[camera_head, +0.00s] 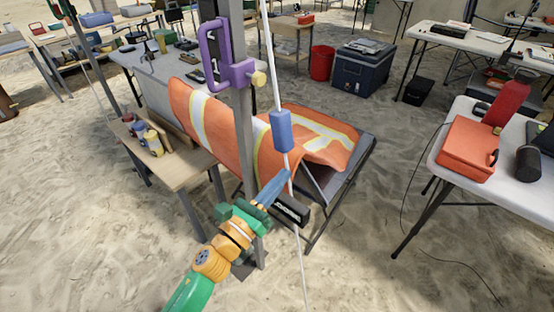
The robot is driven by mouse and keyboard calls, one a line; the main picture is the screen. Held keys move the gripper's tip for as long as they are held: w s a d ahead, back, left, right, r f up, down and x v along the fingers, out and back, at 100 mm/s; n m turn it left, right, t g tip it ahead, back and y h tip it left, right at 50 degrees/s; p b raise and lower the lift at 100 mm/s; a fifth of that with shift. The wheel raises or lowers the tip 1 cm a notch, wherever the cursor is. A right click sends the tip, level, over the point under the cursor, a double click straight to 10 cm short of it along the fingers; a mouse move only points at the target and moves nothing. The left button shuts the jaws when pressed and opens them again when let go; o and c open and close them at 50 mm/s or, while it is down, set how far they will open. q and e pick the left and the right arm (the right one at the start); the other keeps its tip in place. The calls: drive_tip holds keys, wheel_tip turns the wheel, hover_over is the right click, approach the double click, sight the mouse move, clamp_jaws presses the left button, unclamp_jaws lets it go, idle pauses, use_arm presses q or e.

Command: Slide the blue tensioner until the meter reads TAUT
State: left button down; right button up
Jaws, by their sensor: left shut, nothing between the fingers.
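The blue tensioner (282,130) is a small blue block on a pale, nearly vertical line (270,60) beside a grey post (243,120). My left gripper (281,178) comes up from the bottom left; its blue fingers are shut and empty. In the picture its tips are just below the tensioner, near the line; I cannot tell if they touch the line. A small black box (290,210) by the line, right of my gripper, may be the meter; I cannot read it. My right gripper is not in view.
A small wooden table (180,180) stands left, a white table (450,190) right. Open sand lies in front.

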sight(282, 131)
use_arm(q)
drive_tip(key=r, duration=0.1)
drive_tip(key=r+p, duration=0.1)
drive_tip(key=r, duration=0.2)
drive_tip(key=shift+w+a+p, duration=0.1)
drive_tip(key=shift+a+p, duration=0.25)
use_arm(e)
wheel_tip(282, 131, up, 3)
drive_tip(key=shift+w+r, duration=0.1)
use_arm(q)
drive_tip(key=shift+f, duration=0.1)
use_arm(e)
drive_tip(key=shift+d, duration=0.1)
